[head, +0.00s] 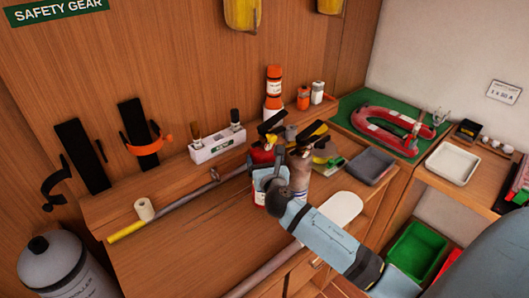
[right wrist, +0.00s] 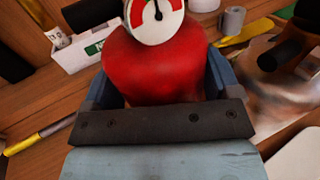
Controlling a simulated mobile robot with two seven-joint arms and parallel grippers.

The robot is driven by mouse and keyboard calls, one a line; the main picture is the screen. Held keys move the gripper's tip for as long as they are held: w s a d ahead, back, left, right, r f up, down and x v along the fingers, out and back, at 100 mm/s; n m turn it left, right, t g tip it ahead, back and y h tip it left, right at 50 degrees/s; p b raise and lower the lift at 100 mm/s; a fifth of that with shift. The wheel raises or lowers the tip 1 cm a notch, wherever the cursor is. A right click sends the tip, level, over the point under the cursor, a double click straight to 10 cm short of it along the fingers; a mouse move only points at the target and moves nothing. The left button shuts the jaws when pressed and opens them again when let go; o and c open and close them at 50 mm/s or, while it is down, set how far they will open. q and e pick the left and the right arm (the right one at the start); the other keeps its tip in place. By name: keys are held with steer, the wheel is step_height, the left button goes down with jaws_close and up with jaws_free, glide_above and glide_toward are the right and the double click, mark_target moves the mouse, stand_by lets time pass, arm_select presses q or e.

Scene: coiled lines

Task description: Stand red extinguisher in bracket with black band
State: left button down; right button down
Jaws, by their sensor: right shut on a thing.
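The red extinguisher (head: 262,156) is between the fingers of my right gripper (head: 268,174), over the wooden bench. In the right wrist view its red body (right wrist: 155,62) sits between both fingers, with a round gauge (right wrist: 156,15) on top. My left gripper is not in view.
A white tool holder (head: 217,146), a pole (head: 180,200) and a white roll (head: 144,209) lie between the extinguisher and the brackets. A shiny object (head: 300,166) stands close right of my gripper.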

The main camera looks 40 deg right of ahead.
steer(key=shift+f+b, duration=0.35)
steer(key=shift+f, duration=1.65)
steer(key=shift+c, duration=0.6)
jaws_free()
steer(key=shift+f, duration=0.3)
steer(key=shift+o, duration=0.6)
steer(key=shift+s+a+r, duration=0.1)
steer(key=shift+s+r, duration=0.05)
